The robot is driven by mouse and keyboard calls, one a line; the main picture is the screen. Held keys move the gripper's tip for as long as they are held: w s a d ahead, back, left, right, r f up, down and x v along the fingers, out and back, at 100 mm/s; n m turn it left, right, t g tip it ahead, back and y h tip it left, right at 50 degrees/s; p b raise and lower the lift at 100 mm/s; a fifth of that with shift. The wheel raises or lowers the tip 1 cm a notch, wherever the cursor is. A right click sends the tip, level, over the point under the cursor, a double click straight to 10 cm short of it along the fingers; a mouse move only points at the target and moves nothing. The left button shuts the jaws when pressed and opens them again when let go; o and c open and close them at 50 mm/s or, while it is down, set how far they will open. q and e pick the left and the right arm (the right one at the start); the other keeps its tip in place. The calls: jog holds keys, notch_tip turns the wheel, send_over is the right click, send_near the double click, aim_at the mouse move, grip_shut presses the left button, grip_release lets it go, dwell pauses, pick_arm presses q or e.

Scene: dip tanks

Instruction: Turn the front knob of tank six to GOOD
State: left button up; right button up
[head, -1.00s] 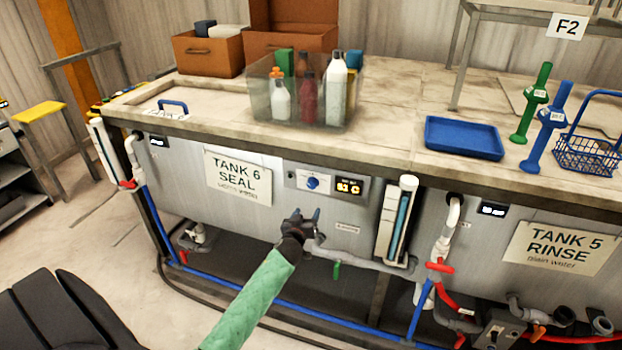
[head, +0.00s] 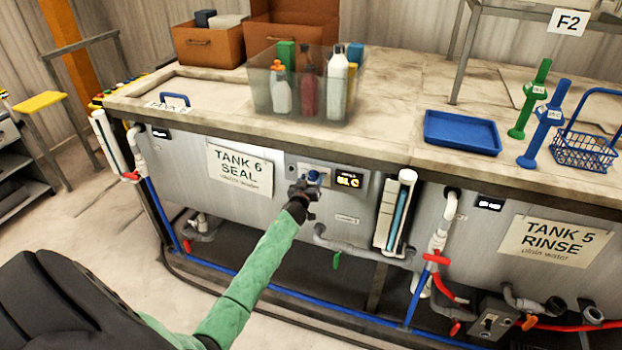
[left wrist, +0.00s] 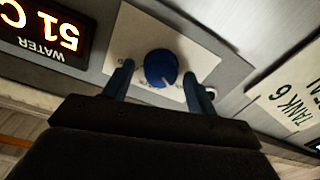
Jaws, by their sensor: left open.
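Tank six (head: 190,185) has a sign reading TANK 6 SEAL (head: 240,171) on its grey front. Its front knob (head: 313,177) is blue and sits on a pale plate beside a lit display (head: 349,180). The plate's lettering is mostly hidden or too small to read. My left gripper (head: 303,186) is open, its two fingers (left wrist: 160,84) on either side of the knob with gaps visible. My right gripper is not in view.
A clear bin of bottles (head: 262,98) stands on the worktop above the knob. A white level gauge (head: 395,210) is mounted right of the display. Pipes and a green-handled valve (head: 336,260) are below. A blue tray (head: 461,134) lies at right.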

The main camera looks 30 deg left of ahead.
pick_arm(q)
jog(key=shift+w, duration=0.1)
jog(key=c, duration=1)
